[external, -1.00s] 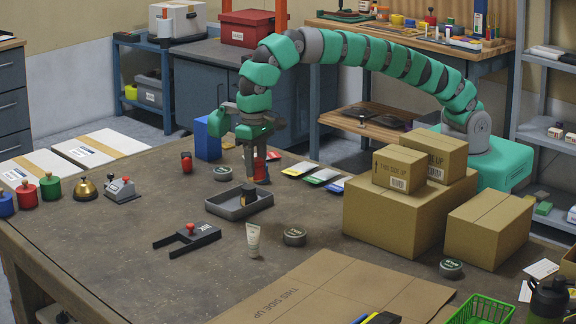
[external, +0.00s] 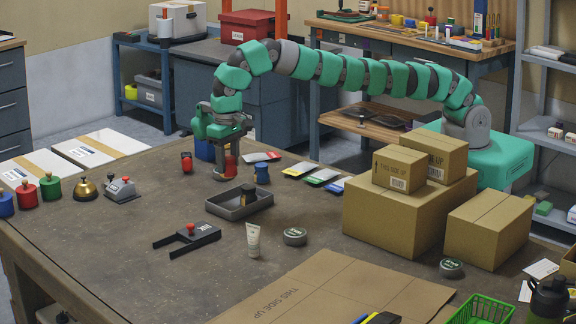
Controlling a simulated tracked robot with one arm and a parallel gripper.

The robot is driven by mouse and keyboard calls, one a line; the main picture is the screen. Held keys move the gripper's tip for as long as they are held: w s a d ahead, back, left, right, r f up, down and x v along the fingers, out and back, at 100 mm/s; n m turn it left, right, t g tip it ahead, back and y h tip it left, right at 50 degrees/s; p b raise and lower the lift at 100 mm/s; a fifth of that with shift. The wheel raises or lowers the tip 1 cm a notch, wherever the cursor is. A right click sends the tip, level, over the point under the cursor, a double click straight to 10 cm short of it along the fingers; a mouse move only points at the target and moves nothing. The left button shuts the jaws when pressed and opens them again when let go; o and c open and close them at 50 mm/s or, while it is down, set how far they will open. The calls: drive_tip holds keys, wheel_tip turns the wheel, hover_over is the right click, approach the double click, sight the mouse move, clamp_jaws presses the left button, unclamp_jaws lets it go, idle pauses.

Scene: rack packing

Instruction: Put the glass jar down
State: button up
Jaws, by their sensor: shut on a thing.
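My gripper (external: 222,174) is low over the far left-middle part of the table, pointing down. It is shut on a red object, apparently the glass jar (external: 232,166), which shows only in part between the fingers. Whether its bottom touches the table I cannot tell. A similar small red jar (external: 187,162) with a dark top stands apart on the table to the left of the gripper.
A blue box (external: 203,150) stands close behind my gripper, partly hidden. A small blue mug (external: 262,173) and flat packets (external: 300,169) lie to the right. A grey tray (external: 224,206) with a dark jar is in front.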

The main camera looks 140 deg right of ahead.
sight(228, 157)
wheel_tip(228, 157, down, 9)
drive_tip(key=shift+r, duration=0.2)
idle(0.3)
drive_tip(key=o, duration=1)
drive_tip(key=shift+o, duration=0.2)
wheel_tip(228, 157, up, 10)
drive_tip(key=shift+f, duration=0.1)
drive_tip(key=shift+r+p, duration=1.15)
